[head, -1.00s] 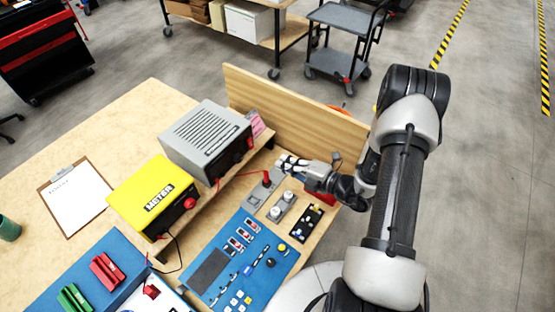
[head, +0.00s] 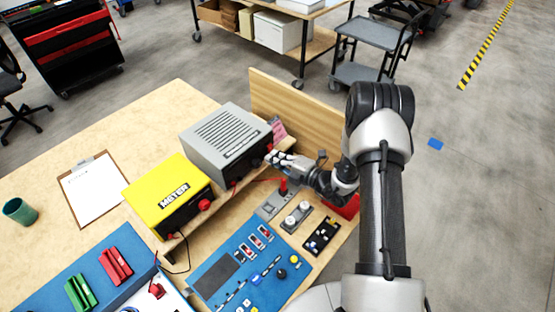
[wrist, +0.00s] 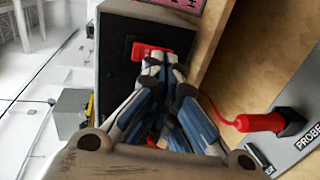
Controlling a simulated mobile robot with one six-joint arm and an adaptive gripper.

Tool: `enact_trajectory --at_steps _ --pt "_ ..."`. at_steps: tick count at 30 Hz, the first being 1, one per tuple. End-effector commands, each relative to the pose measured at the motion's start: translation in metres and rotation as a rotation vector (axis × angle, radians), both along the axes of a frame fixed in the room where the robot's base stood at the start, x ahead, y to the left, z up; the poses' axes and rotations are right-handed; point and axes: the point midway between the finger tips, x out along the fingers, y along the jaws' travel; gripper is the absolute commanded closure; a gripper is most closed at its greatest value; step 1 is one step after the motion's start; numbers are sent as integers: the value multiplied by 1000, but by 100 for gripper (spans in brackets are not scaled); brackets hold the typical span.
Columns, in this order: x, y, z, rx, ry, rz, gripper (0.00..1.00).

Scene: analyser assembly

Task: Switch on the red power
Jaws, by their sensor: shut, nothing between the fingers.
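The grey box (head: 227,142), with a vented top, stands on the wooden shelf at the bench's back. Its dark front panel (wrist: 118,75) carries a red power switch (wrist: 148,49), seen in the wrist view. In the head view a bit of red (head: 268,147) shows there, mostly hidden by the fingers. My gripper (head: 271,157) is shut and empty, with its fingertips at the panel. In the wrist view the fingertips (wrist: 162,60) overlap the switch's lower edge. I cannot tell whether they touch it, or whether the switch is on.
A red probe (wrist: 262,122) with a red cable stands in a grey holder right of the gripper. The yellow meter (head: 167,195) is left of the box. A wooden back board (head: 300,112) rises behind. The blue control panel (head: 225,265) lies in front.

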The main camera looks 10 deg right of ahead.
Motion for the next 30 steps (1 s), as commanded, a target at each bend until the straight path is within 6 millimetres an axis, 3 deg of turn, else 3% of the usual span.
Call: enact_trajectory --at_steps 22,30 --pt "5 3 -4 56 -78 0 100" --pt "-13 -16 -14 58 -76 5 100"
